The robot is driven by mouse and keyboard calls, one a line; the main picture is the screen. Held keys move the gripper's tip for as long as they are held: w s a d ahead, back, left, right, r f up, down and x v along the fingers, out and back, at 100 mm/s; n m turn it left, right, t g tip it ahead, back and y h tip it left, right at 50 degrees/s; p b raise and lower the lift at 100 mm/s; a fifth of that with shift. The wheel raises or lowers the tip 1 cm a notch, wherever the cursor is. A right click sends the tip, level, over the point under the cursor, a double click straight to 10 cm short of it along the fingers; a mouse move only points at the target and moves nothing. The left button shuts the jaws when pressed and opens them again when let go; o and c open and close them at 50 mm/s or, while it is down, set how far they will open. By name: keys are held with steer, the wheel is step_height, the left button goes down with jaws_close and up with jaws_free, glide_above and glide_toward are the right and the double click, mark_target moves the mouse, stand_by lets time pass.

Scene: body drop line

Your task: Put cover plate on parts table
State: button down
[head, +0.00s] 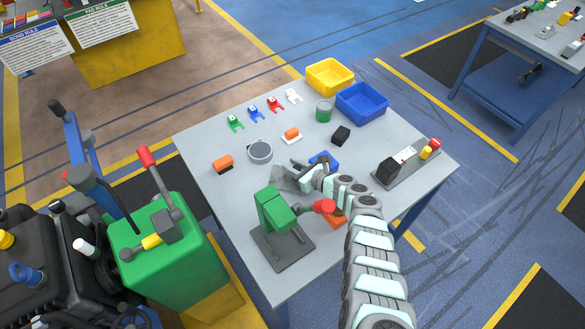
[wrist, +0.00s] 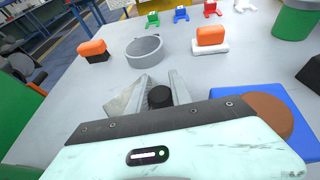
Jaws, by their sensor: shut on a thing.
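The cover plate (head: 284,184) looks like a flat grey piece with a black knob. In the wrist view, part of the plate (wrist: 122,104) shows left of my fingers, and the knob sits between them. My gripper (head: 299,173) is shut on the knob; it also shows in the wrist view (wrist: 160,88). The plate is low over the middle of the grey parts table (head: 215,133); I cannot tell whether it touches the top. My fingers and wrist hide much of the plate.
A green press (head: 273,212) stands at the table's front. A grey round dish (head: 260,152), an orange-and-black block (head: 222,164) and a blue block (head: 325,158) lie near my gripper. Yellow (head: 330,77) and blue (head: 362,103) bins stand at the back. The left side is clearer.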

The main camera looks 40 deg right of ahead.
steer(key=shift+f, duration=0.15)
steer(key=c, duration=1.2)
jaws_free()
steer(key=shift+o, duration=0.2)
steer(key=shift+s+d+r+p, duration=0.1)
steer(key=shift+r+p, duration=0.2)
steer(key=shift+r, duration=0.15)
steer(key=p+v, duration=0.7)
steer(key=v, duration=0.4)
steer(key=shift+f, duration=0.1)
steer(key=shift+s, duration=0.35)
steer(key=shift+w, duration=0.1)
